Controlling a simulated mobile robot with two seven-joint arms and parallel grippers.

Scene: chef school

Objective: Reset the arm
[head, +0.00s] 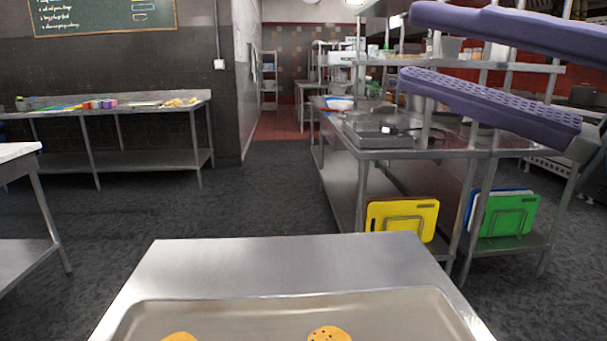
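My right gripper (409,45) reaches in from the right edge, high in the head view. Its two long purple fingers point left and stand well apart, with nothing held between them. The lower finger shows a pad dotted with small holes. It hangs in front of the steel shelving in the picture and appears to touch nothing. My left arm and gripper do not show.
A steel table (280,262) stands right before me, bearing a metal tray (280,305) with cookies (329,334). A steel rack holds yellow (402,219) and green (507,214) cutting boards at right. A long counter (150,108) stands back left. Dark floor lies open between.

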